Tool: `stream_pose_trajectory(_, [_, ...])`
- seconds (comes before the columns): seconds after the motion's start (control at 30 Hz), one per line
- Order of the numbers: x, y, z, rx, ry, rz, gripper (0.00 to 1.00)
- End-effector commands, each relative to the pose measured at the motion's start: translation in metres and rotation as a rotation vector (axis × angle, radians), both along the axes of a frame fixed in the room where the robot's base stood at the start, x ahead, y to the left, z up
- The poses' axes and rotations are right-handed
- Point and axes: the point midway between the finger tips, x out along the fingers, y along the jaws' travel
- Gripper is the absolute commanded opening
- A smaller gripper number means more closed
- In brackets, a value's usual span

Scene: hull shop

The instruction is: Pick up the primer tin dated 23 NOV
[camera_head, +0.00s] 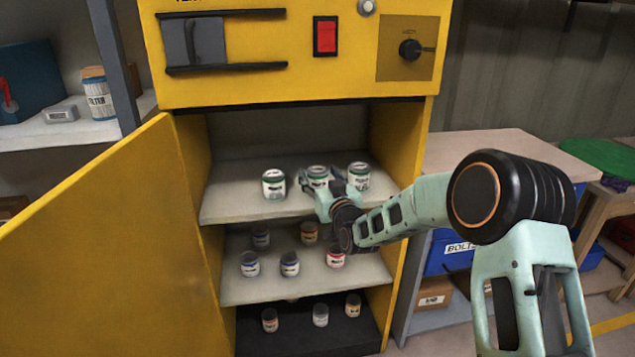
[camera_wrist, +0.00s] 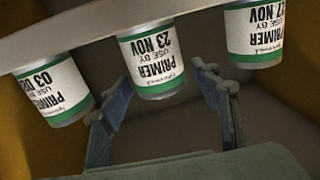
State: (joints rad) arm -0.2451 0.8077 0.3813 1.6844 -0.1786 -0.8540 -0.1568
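The primer tin dated 23 NOV (camera_wrist: 150,62), white with a green band, stands in the middle of three similar tins. The wrist view is upside down. In the head view it appears as the middle tin (camera_head: 318,172) on the top shelf, partly hidden by my gripper. My gripper (camera_head: 320,182) is open and empty in front of it. In the wrist view, the fingers of my gripper (camera_wrist: 163,78) lie to either side of the tin, with gaps; whether their tips reach past its front is unclear.
A primer tin dated 03 DEC (camera_wrist: 55,88) and one ending 7 NOV (camera_wrist: 253,35) flank it; they are the right (camera_head: 359,178) and left (camera_head: 274,184) tins. The yellow cabinet's door (camera_head: 110,250) stands open. Lower shelves (camera_head: 250,290) hold several smaller tins.

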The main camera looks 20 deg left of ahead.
Motion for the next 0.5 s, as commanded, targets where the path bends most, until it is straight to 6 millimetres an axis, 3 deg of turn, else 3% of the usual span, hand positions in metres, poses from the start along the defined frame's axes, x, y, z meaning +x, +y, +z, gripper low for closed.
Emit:
stream_pose_trajectory(0.03, [-0.0001, -0.0001, 0.0001, 0.000, 0.000, 0.000, 0.49])
stream_pose_trajectory(0.4, [0.0001, 0.0001, 0.0020, 0.002, -0.004, 0.000, 0.10])
stream_pose_trajectory(0.5, [0.0001, 0.0001, 0.0019, 0.002, -0.004, 0.000, 0.09])
